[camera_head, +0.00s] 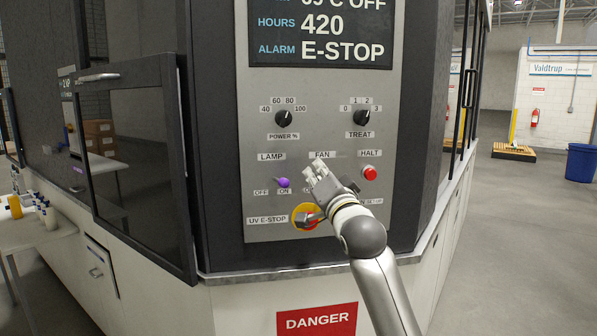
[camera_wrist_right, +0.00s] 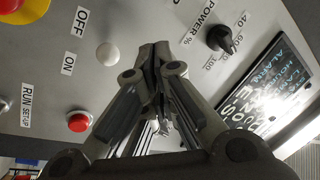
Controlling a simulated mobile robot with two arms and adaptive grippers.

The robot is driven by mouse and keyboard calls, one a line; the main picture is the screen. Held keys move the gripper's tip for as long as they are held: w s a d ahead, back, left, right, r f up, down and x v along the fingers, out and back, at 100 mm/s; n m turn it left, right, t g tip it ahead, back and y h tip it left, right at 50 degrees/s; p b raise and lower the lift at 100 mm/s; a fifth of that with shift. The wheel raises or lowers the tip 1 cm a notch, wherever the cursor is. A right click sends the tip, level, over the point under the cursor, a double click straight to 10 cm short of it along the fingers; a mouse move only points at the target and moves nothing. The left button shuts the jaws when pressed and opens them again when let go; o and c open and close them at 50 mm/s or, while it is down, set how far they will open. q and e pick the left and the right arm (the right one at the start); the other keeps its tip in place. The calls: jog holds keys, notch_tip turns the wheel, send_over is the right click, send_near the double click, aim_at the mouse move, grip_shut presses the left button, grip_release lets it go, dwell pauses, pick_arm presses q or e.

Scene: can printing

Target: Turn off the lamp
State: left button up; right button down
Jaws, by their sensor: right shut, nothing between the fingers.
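The lamp switch (camera_head: 283,182) has a purple ball tip. It sits under the LAMP label on the grey control panel, beside the OFF label and just above the ON label. My right gripper (camera_head: 314,172) is shut and empty, to the right of the lamp switch and apart from it in the picture. It covers the area under the FAN label in the head view. In the right wrist view, the shut fingers (camera_wrist_right: 155,60) point at the panel beside a white knob (camera_wrist_right: 108,53) with OFF and ON labels. The purple tip does not show there. My left gripper is not in view.
The red HALT button (camera_head: 370,173) is right of my gripper. The yellow and red UV E-STOP (camera_head: 306,215) is below, partly covered by my arm. The POWER dial (camera_head: 283,118) and TREAT dial (camera_head: 361,118) are above. A glass door (camera_head: 128,160) stands left of the panel.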

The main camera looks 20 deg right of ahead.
aim_at(299, 175)
jog(key=p+x, duration=0.2)
jog(key=x, duration=0.3)
jog(key=shift+w+a+r, duration=0.1)
jog(key=shift+w, duration=0.25)
jog(key=a+f, duration=0.1)
jog(key=s+a+f+p, duration=0.1)
jog(key=f, duration=0.1)
jog(key=shift+a, duration=0.3)
